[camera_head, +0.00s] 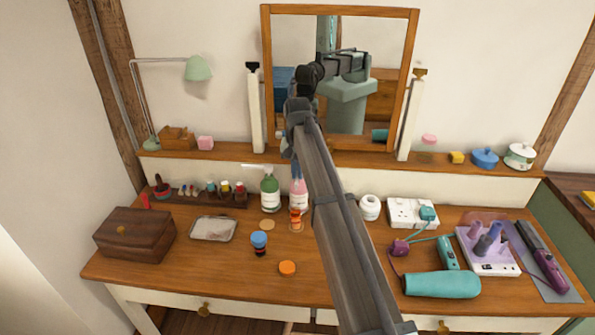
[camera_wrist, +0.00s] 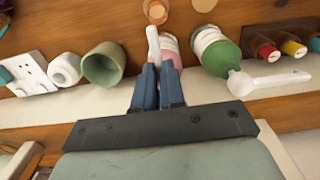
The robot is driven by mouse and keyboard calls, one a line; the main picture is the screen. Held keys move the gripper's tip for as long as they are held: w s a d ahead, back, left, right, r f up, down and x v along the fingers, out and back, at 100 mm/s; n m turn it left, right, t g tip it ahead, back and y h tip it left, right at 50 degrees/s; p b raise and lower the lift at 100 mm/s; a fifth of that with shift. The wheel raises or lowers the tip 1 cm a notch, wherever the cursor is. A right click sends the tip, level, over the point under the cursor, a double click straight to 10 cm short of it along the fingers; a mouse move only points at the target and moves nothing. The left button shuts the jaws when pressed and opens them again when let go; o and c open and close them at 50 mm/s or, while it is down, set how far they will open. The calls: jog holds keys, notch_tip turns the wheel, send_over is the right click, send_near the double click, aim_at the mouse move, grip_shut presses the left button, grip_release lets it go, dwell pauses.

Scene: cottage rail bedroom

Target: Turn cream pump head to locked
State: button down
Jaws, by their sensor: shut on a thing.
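A pink bottle (camera_head: 298,195) with a white pump head stands near the back of the desk; it shows in part in the wrist view (camera_wrist: 172,52). Its white nozzle (camera_wrist: 153,44) points toward the desk's front. My gripper (camera_wrist: 157,72) comes down from above, its two blue fingers shut on the pink bottle's pump head. The gripped part is hidden between the fingers. A green bottle (camera_head: 270,192) stands just beside it, on the left in the head view. Its own white nozzle (camera_wrist: 268,82) shows in the wrist view. I cannot read any lock mark.
A green cup (camera_wrist: 103,65) and a white jar (camera_head: 370,207) stand on the other side. An orange bottle (camera_head: 296,221) stands close in front. Small bottles (camera_head: 225,190) line the left back. A ledge (camera_head: 230,158) and mirror (camera_head: 265,80) are behind.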

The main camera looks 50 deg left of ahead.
jog(key=shift+w+d+n, duration=0.1)
jog(key=shift+n, duration=0.2)
jog(key=shift+w+n, duration=0.95)
jog(key=shift+n, duration=1.9)
jog(key=shift+w+n, duration=1)
jog(key=shift+n, duration=1.9)
jog(key=shift+w+n, duration=0.95)
jog(key=shift+n, duration=1.9)
jog(key=c, duration=1.2)
grip_release()
notch_tip(320, 180, up, 14)
